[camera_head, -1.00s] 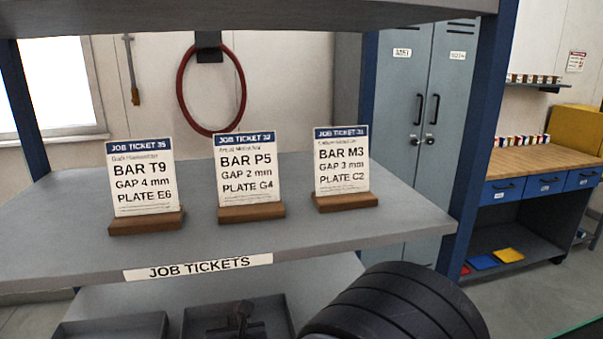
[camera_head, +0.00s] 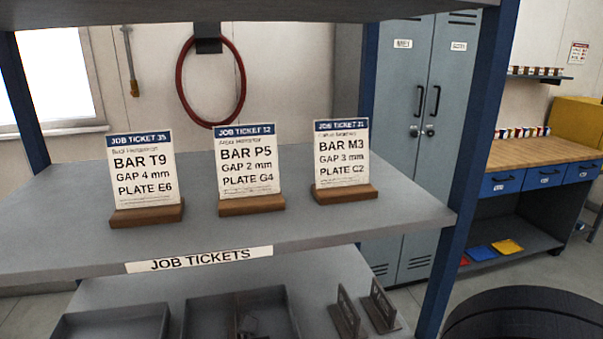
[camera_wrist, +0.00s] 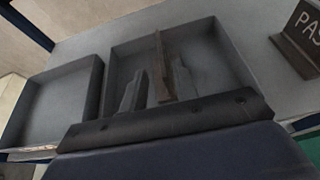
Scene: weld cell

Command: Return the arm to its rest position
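My arm (camera_head: 525,315) shows only as a dark rounded part at the lower right corner of the head view; the rest is out of that picture. In the wrist view, my gripper (camera_wrist: 158,80) has its two grey fingers apart, in front of a grey tray (camera_wrist: 215,35). A thin brown upright piece shows between the fingers in the picture. It seems to stand in the tray beyond them; the fingers do not look closed on it. The gripper is not visible in the head view.
Three job tickets stand on the grey shelf (camera_head: 70,225). Below are a left tray (camera_head: 110,325), a middle tray (camera_head: 235,320) and slotted holders (camera_head: 360,312). The blue rack post (camera_head: 470,165) rises at right. A locker (camera_head: 410,130) and workbench (camera_head: 545,155) stand behind.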

